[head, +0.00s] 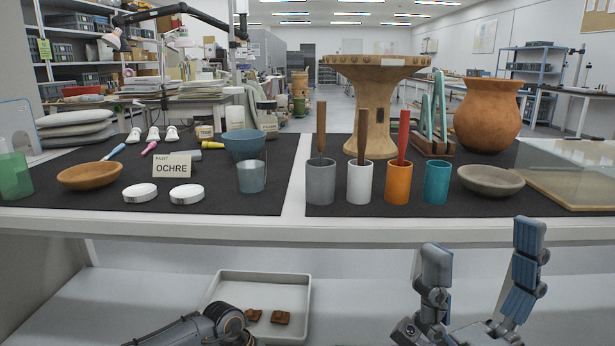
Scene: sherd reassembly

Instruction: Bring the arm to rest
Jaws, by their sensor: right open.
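My right gripper (483,243) is at the lower right of the head view. Its two blue-grey fingers point up and stand wide apart with nothing between them, in front of the table's front edge. Part of my left arm, perhaps its gripper (225,322), shows at the bottom, left of centre; its fingertips cannot be made out. It overlaps the near left corner of a white tray (303,282). Brown sherds (281,318) lie in the tray, apart from my right gripper.
A white table (200,229) with dark mats spans the view. On it stand a grey cup (320,186), white cup (360,182), orange cup (398,183), teal cup (437,182), a grey bowl (490,181), a clay pot (487,115) and an OCHRE card (172,165).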

